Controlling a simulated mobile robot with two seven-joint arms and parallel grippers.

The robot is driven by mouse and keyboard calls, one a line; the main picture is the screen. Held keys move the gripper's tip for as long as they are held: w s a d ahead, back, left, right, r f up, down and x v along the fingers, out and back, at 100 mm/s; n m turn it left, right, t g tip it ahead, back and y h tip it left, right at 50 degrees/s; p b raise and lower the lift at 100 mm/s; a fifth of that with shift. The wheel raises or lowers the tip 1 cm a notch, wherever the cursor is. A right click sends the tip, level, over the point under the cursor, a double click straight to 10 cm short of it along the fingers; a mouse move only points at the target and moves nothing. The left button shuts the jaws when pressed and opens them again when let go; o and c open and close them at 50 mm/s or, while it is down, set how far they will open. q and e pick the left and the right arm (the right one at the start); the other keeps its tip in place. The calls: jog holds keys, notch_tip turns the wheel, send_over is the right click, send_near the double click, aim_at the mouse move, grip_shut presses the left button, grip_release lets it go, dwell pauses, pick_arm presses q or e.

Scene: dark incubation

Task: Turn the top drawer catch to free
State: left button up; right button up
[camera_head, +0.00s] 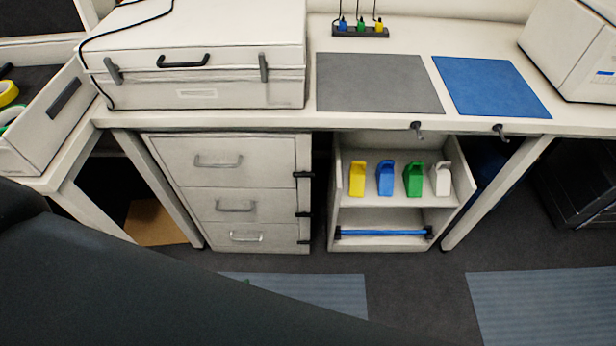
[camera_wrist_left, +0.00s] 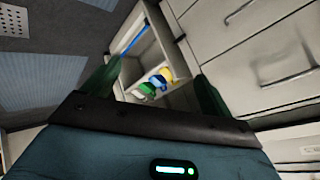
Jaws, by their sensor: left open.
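The top drawer (camera_head: 250,153) is the uppermost of three in a white cabinet under the bench, and it is shut. Its catch (camera_head: 303,175) is a small black piece on the cabinet's right edge, lying about level across it. My right gripper is in neither view.
Similar catches sit by the middle drawer (camera_head: 304,214) and bottom drawer (camera_head: 304,242). The shelf unit (camera_head: 400,222) beside the cabinet holds several coloured items. A white case (camera_head: 205,45) stands on the bench above. My dark arm covers the lower left.

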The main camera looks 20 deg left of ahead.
pick_arm(q)
jog(key=w+d+f+m+t+y+b, duration=0.1)
jog(key=w+f+m+y+b, duration=0.1)
jog(key=w+f+m+b, duration=0.55)
jog(key=m+t+y+b, duration=0.4)
jog(key=m+t+b, duration=0.3)
jog(key=m+b, duration=0.65)
send_near(304, 177)
jog(key=m+p, duration=0.2)
jog(key=p, duration=0.1)
jog(key=shift+b+x, duration=0.5)
jog(key=shift+x, duration=3.65)
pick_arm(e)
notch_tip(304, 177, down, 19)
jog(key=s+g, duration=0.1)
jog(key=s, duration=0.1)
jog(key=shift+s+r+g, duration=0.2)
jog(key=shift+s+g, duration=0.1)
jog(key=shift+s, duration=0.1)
pick_arm(q)
jog(key=shift+s, duration=0.1)
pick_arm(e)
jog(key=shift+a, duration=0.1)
pick_arm(q)
jog(key=c, duration=1)
